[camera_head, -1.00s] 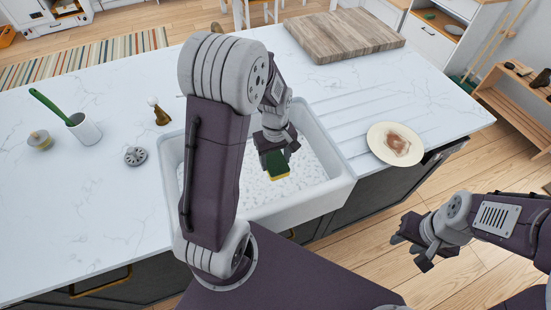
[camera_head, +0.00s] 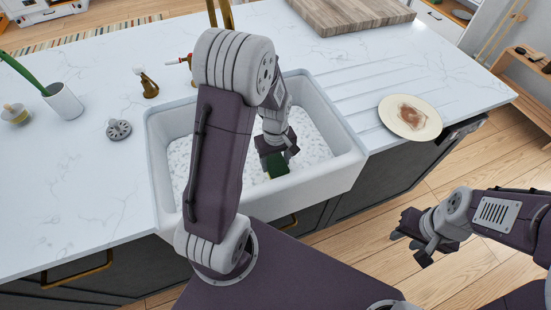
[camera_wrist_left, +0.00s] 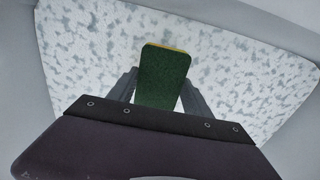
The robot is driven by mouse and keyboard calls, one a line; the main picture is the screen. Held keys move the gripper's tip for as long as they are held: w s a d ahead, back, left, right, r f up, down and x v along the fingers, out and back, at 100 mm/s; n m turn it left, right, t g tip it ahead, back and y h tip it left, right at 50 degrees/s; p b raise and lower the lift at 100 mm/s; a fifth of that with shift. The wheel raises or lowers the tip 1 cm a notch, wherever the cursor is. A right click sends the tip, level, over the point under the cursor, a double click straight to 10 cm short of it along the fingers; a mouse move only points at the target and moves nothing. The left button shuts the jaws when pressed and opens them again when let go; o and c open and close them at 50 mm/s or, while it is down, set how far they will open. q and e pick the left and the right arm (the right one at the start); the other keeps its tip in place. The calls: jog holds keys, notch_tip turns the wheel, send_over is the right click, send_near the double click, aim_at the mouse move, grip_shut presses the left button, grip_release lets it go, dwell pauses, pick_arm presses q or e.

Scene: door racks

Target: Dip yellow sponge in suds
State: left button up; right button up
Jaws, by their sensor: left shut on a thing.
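The sponge (camera_head: 276,165) has a dark green face and a thin yellow edge. My left gripper (camera_head: 277,156) is shut on it and holds it inside the white sink, low over the white and grey suds (camera_head: 317,146). In the left wrist view the sponge (camera_wrist_left: 164,78) stands out between the two fingers, with suds (camera_wrist_left: 240,75) behind it. I cannot tell whether its lower end touches the suds. My left arm hides part of the sink (camera_head: 345,168). My right gripper (camera_head: 409,240) is empty and open, out over the floor to the right.
A plate (camera_head: 410,117) with a brownish stain lies right of the sink. A drain strainer (camera_head: 118,130), a soap dispenser (camera_head: 147,84), a white cup (camera_head: 64,102) and a round brush (camera_head: 15,114) stand left. A wooden board (camera_head: 350,14) lies behind.

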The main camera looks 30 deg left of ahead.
pick_arm(q)
jog(key=shift+f+b, duration=1.55)
jog(key=shift+f, duration=1.2)
jog(key=shift+r, duration=0.1)
notch_tip(320, 180, up, 26)
jog(key=p, duration=2.4)
jog(key=shift+p, duration=0.4)
